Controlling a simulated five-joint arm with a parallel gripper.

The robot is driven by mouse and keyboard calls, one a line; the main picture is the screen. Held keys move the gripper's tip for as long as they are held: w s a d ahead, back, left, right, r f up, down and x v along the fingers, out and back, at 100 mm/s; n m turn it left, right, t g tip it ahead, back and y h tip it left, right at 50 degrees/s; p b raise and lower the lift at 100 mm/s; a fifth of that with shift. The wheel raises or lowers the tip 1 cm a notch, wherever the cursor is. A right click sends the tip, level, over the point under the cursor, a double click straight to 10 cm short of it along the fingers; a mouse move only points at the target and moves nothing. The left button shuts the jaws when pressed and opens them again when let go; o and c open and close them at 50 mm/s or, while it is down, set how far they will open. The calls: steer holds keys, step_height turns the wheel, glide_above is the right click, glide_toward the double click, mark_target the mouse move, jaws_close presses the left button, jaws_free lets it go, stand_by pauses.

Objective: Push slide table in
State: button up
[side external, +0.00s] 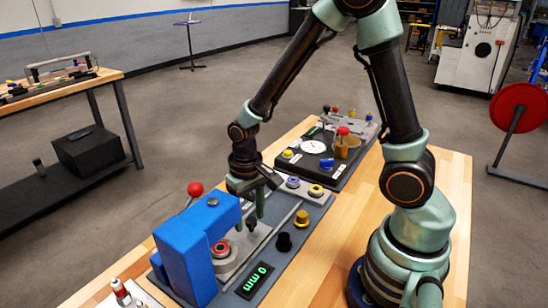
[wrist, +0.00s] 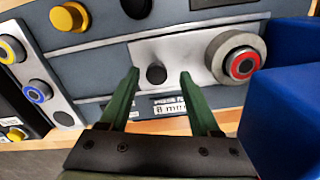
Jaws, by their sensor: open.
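The slide table (wrist: 185,48) is a silver plate set in a grey panel. It carries a small black knob (wrist: 157,75) and a grey round part with a red ring (wrist: 243,64). In the side view the slide table (side external: 236,243) lies beside the blue block, with the black knob (side external: 252,225) near my fingertips. My gripper (wrist: 159,73) is open, its green fingers appearing on either side of the knob in the wrist view. Contact cannot be told. In the side view my gripper (side external: 252,212) points down over the slide; the fingers partly hide it.
A blue block (side external: 187,258) with a red-ball lever (side external: 195,189) stands close left of my gripper. Black (side external: 284,242) and yellow (side external: 302,219) knobs stand right. A dial panel (side external: 313,147) lies behind. Bare wood (side external: 310,281) is in front.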

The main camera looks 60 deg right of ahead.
step_height(320, 180, up, 12)
stand_by(0.4)
steer(key=s+d+r+n+t, duration=0.2)
steer(key=s+r+n+t, duration=0.1)
steer(key=r, duration=0.4)
steer(key=shift+s+r+t, duration=0.4)
steer(key=shift+s+t, duration=0.4)
steer(key=shift+t, duration=0.5)
